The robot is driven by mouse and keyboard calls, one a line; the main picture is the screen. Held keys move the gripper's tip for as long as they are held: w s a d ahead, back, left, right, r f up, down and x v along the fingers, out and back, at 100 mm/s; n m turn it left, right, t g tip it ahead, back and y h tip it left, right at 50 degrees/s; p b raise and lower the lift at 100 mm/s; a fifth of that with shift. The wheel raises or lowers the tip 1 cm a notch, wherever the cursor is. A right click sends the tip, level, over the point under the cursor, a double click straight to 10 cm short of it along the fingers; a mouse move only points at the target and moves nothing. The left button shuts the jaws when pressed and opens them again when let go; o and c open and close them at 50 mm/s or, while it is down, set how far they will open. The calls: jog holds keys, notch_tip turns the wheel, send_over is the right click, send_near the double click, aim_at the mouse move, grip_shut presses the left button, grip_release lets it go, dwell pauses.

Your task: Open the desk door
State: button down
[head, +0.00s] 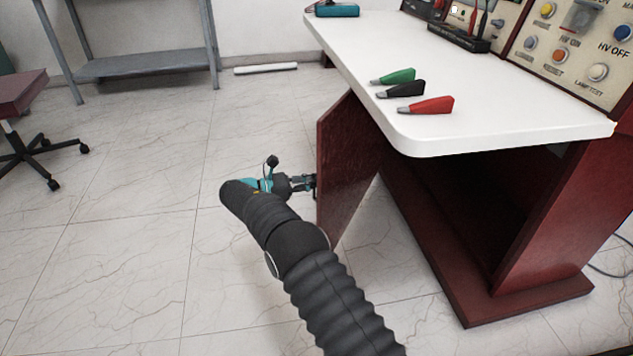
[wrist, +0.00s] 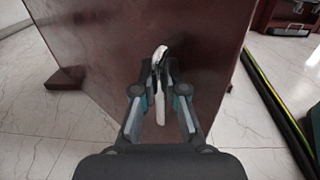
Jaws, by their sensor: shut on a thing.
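The desk door (head: 346,160) is a dark red panel, swung outward from under the white desk top (head: 470,80). It also shows in the wrist view (wrist: 120,40), filling the upper middle. The opening of the dark red desk (head: 425,255) shows to the right of the door. My gripper (head: 309,182) is at the outer face of the door, near its free edge. In the wrist view my gripper (wrist: 162,75) is shut on a pale handle (wrist: 160,55) on the door. The fingers partly hide the handle.
Green, black and red clips (head: 425,106) lie on the desk top. A control panel (head: 575,50) stands at the back right. A chair (head: 25,125) and a grey shelf (head: 145,66) stand at the left. The tiled floor (head: 150,220) left of the door is clear.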

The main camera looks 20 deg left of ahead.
jog(key=shift+s, duration=0.15)
jog(key=c, duration=1.2)
grip_release()
jog(key=shift+a, duration=0.1)
jog(key=v, duration=0.7)
jog(key=shift+a, duration=0.1)
jog(key=shift+c, duration=0.3)
